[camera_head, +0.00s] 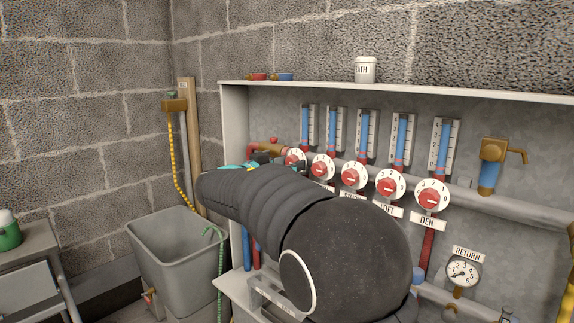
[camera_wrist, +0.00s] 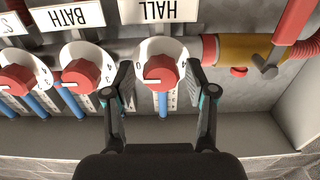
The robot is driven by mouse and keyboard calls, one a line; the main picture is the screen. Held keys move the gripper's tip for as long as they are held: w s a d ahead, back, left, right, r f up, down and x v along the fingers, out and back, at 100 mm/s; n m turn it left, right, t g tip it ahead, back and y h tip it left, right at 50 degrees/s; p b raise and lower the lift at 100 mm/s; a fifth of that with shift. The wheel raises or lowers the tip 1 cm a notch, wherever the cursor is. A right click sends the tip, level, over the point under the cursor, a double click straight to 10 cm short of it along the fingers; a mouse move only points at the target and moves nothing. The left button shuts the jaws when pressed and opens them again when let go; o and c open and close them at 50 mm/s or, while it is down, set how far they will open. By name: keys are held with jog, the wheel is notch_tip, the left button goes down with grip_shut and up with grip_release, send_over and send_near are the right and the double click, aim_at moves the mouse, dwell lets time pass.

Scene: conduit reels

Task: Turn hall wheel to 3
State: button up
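The hall wheel is a red knob (camera_wrist: 160,72) on a white numbered dial, under an upside-down HALL label (camera_wrist: 157,10) in the wrist view. A pale mark shows on the knob's left side there; I cannot read its number surely. My gripper (camera_wrist: 158,75) is open, one finger on each side of the dial, with visible gaps to the red knob. In the head view the hall wheel (camera_head: 295,157) is leftmost in the row, partly hidden by my arm. My gripper is mostly hidden there, with only teal bits showing.
The bath wheel (camera_wrist: 81,73) sits close beside my finger. Further wheels, such as the den wheel (camera_head: 432,197), continue the row, with blue gauges above them. A red and yellow pipe (camera_wrist: 240,48) runs on the other side. A shelf (camera_head: 420,92) overhangs the panel.

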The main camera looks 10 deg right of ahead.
jog(key=c, duration=0.8)
jog(key=shift+a, duration=0.2)
jog(key=shift+d, duration=0.2)
